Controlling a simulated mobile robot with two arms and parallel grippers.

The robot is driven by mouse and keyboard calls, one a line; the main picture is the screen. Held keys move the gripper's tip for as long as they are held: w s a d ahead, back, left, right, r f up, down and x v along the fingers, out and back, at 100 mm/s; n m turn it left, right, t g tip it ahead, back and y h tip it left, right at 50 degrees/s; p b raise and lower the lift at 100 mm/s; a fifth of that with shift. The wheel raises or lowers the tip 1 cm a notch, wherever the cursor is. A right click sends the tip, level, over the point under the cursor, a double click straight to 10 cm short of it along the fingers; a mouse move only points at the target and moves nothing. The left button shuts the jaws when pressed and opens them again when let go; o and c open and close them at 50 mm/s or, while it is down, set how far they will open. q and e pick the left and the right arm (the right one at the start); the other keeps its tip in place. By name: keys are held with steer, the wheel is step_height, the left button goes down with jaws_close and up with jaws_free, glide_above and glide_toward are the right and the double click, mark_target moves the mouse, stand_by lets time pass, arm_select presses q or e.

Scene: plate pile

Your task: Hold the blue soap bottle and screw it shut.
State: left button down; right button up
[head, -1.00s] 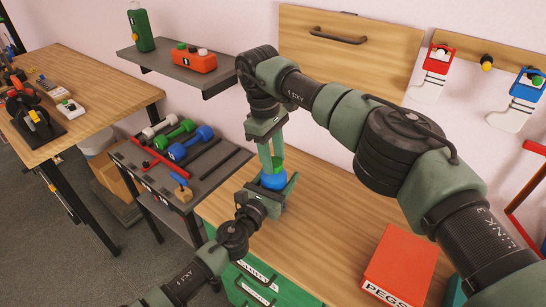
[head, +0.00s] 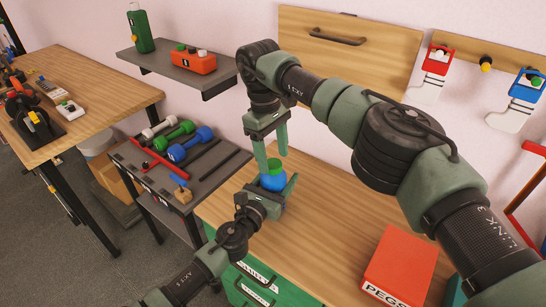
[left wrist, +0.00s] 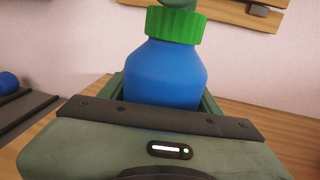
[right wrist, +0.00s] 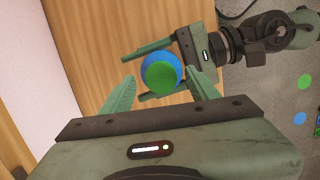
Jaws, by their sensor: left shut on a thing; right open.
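The blue soap bottle (head: 271,183) stands upright over the wooden worktop, with a green cap (head: 274,166) on top. My left gripper (head: 276,188) is shut around the bottle's body from the front. The left wrist view shows the blue body (left wrist: 165,72) and the ribbed cap (left wrist: 176,27) close up. Whether the cap is fully tight cannot be told. My right gripper (head: 272,158) points down from above, open, its fingers spread on either side of the cap. In the right wrist view the cap (right wrist: 163,78) lies between the open fingers with gaps beside it.
A red PEGS box (head: 400,262) stands on the worktop (head: 325,225) at the right. A grey trolley (head: 205,175) with dumbbells is at the left. A wall shelf (head: 180,72) holds a green bottle and an orange box. The worktop between the bottle and the red box is clear.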

step_height(320, 180, up, 3)
steer(key=shift+r, duration=0.15)
steer(key=shift+c, duration=0.4)
